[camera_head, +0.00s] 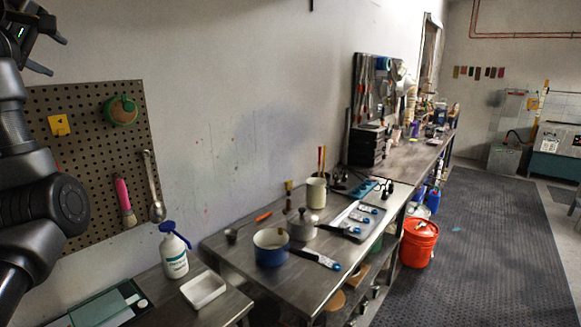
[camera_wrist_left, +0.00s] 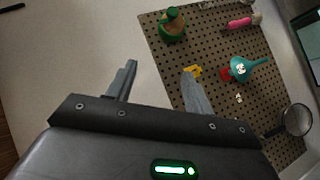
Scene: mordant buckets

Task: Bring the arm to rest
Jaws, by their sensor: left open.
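My left gripper (camera_head: 50,55) is raised at the upper left of the head view, above the pegboard, with its fingers apart. In the left wrist view its two fingers (camera_wrist_left: 160,88) stand apart with nothing between them but wall and the pegboard edge behind. The left arm's dark links fill the left edge of the head view and hide part of the pegboard. My right gripper is in neither view.
The pegboard (camera_head: 88,150) holds a green round item (camera_head: 121,110), a pink-handled brush (camera_head: 124,202) and a ladle (camera_head: 154,190). Below are a spray bottle (camera_head: 173,252) and white tray (camera_head: 204,290). A blue pot (camera_head: 270,248) stands on the steel bench. An orange bucket (camera_head: 419,243) is on the floor.

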